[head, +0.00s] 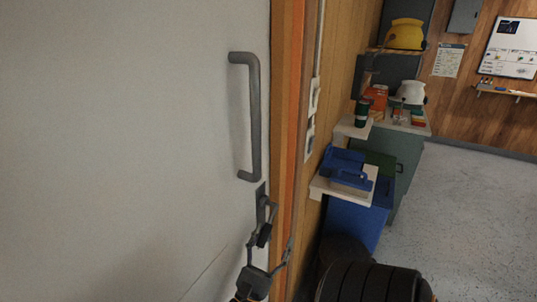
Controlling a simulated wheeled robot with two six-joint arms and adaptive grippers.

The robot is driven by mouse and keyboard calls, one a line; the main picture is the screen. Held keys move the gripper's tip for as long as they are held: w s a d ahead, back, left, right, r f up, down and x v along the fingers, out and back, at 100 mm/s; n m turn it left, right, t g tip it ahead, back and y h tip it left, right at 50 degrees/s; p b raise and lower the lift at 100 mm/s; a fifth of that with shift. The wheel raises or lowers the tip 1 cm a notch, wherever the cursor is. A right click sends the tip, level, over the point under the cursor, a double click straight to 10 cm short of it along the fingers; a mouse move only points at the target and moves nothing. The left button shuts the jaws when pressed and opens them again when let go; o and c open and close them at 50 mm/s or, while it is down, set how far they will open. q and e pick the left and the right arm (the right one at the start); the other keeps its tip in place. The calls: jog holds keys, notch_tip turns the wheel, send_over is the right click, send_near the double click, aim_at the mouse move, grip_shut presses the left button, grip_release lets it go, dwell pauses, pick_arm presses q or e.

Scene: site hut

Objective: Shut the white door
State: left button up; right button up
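The white door (120,130) fills the left of the head view, its right edge beside the orange-brown door frame (290,110). I see no clear gap between them, but cannot tell if it is fully shut. A grey vertical bar handle (255,115) is on the door near that edge, with a small dark plate (261,190) below it. My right gripper (273,225) is below the handle, close to the door edge and frame. Its fingers are spread and nothing shows between them. Whether it touches the door is unclear. My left gripper is out of view.
Right of the frame, a wood wall carries a light switch (314,95). A blue bin (352,222), a small shelf with a blue box (350,180) and a grey cabinet (398,150) stand along it. Speckled floor (470,210) is clear at the right.

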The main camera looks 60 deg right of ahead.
jog(key=shift+a, duration=0.1)
jog(key=shift+r, duration=0.1)
dwell(0.5)
jog(key=v, duration=0.7)
jog(key=shift+w+a, duration=0.15)
jog(key=shift+a, duration=0.1)
